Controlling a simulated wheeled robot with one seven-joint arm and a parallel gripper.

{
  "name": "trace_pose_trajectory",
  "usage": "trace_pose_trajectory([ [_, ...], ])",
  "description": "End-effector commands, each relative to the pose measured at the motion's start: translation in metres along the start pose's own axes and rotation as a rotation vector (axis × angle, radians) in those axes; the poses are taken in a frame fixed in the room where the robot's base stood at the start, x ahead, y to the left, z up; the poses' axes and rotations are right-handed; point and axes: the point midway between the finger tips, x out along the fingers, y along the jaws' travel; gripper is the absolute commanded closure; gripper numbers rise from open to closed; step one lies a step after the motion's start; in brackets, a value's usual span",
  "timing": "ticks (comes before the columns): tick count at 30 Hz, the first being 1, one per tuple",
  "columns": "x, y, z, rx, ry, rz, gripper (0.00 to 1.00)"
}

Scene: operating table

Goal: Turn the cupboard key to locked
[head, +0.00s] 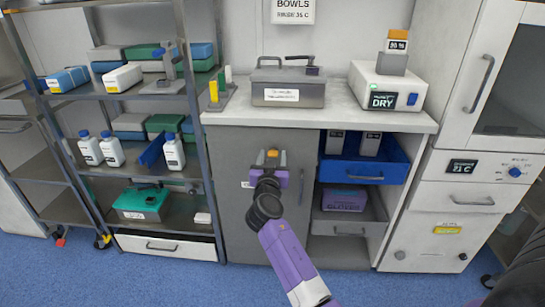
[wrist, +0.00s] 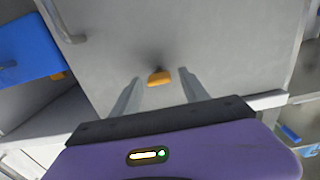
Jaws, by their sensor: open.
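The grey cupboard door (head: 236,205) is closed under the counter. Its small orange key (head: 272,153) shows just past my gripper in the head view. In the wrist view the key (wrist: 159,78) stands out from the door (wrist: 215,40), its broad grip lying nearly level across the picture, slightly tilted. My gripper (head: 271,159) faces the door. Its two fingers are spread, one on each side of the key, with a gap on both sides in the wrist view (wrist: 160,74). The keyhole is not clearly visible, and I cannot tell how far the key is turned.
A handle (wrist: 66,22) stands out from the door in the wrist view. Right of the door is an open bay with a pulled-out blue drawer (head: 363,172) and a grey drawer (head: 348,219) below. A loaded shelf rack (head: 105,92) stands left. The floor (head: 140,280) in front is clear.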

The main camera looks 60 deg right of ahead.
Motion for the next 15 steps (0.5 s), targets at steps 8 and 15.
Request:
trace_pose_trajectory([
  [8, 0.0035, 0.0003, -0.0003, 0.001, 0.000, 0.000, 0.47],
  [15, 0.0032, 0.0002, -0.0002, 0.000, 0.000, 0.000, 0.87],
])
